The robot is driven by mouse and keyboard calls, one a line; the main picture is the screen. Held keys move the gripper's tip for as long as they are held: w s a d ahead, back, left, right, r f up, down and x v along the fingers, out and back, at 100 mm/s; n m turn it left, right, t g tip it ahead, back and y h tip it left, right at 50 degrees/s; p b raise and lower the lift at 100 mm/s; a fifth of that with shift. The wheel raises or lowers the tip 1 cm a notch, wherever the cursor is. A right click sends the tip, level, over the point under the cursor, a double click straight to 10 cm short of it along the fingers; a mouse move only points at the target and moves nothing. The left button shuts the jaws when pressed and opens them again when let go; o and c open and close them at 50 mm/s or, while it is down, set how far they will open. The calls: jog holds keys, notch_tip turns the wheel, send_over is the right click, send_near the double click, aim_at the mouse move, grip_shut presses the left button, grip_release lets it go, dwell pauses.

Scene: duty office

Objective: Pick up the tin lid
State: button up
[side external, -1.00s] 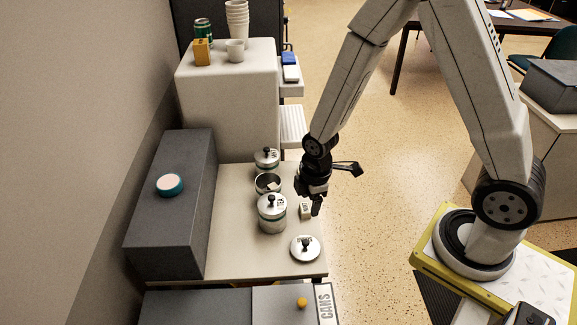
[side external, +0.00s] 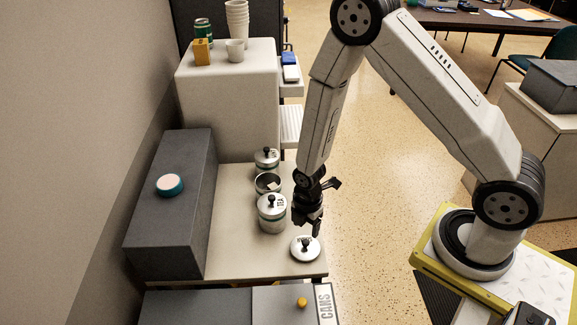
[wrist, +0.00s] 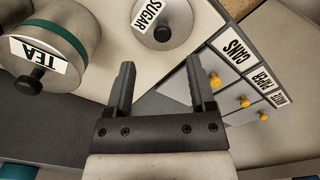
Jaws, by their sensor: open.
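The tin lid (side external: 304,255) is a round silver disc with a black knob. It lies flat on the pale counter near its front right corner. In the wrist view the lid (wrist: 182,37) shows at the top with a SUGAR label, beyond the fingertips and partly cut off by the frame edge. My gripper (side external: 308,229) is above the counter, just behind and above the lid, pointing down. In the wrist view its two fingers (wrist: 160,78) are spread with nothing between them. An open tin (side external: 260,186) without a lid stands farther back.
A lidded TEA tin (side external: 271,220) stands close to the left of my gripper, with another lidded tin (side external: 267,163) behind. A dark grey box (side external: 160,225) borders the counter (side external: 233,240) on the left. Drawers with yellow knobs (wrist: 215,80) are at the front.

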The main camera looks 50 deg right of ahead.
aim_at(306, 241)
jog(key=shift+f, duration=0.6)
jog(key=shift+f, duration=0.1)
jog(key=shift+s+f, duration=0.1)
jog(key=shift+f, duration=2.4)
grip_shut()
